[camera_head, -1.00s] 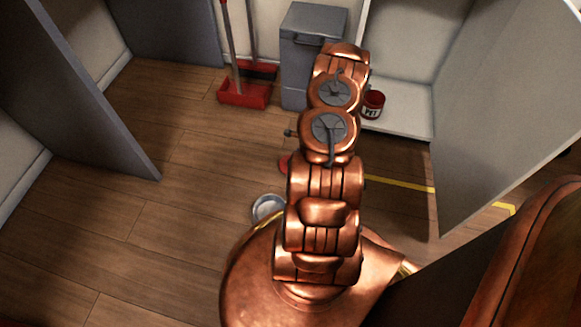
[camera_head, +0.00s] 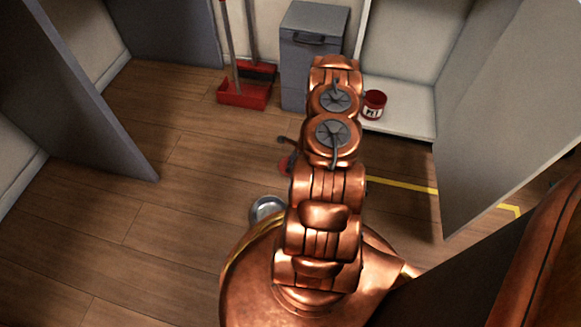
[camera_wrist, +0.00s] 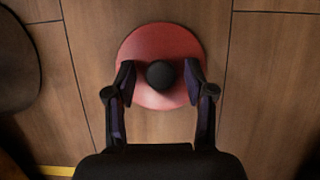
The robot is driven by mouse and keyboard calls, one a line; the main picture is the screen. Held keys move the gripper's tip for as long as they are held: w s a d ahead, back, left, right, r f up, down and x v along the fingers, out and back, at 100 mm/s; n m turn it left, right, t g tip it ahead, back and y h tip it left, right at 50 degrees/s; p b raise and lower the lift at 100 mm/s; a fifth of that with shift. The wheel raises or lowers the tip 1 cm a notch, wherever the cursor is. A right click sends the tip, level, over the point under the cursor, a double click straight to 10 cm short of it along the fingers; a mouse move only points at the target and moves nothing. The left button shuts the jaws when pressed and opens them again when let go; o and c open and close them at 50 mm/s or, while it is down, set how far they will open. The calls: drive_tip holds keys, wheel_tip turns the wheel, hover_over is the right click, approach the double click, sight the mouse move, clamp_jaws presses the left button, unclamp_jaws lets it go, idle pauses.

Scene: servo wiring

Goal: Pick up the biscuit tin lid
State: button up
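The biscuit tin lid is a red disc (camera_wrist: 135,48) with a round black knob (camera_wrist: 161,75) at its middle, lying on the wooden floor in the wrist view. My gripper (camera_wrist: 160,73) is open, with one finger on each side of the knob and a gap between each fingertip and the knob. The fingers overlap the lid's lower half in the picture. In the head view only a small red part of the lid (camera_head: 285,167) shows beside my arm, which hides the rest.
A metal bowl (camera_head: 266,209) sits on the floor close by. A grey bin (camera_head: 306,60) and a red dustpan (camera_head: 243,93) stand behind. A red pet tin (camera_head: 374,105) is on the white shelf (camera_head: 410,112). Grey panels flank both sides. Floor at left is clear.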

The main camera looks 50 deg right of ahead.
clamp_jaws()
idle(0.3)
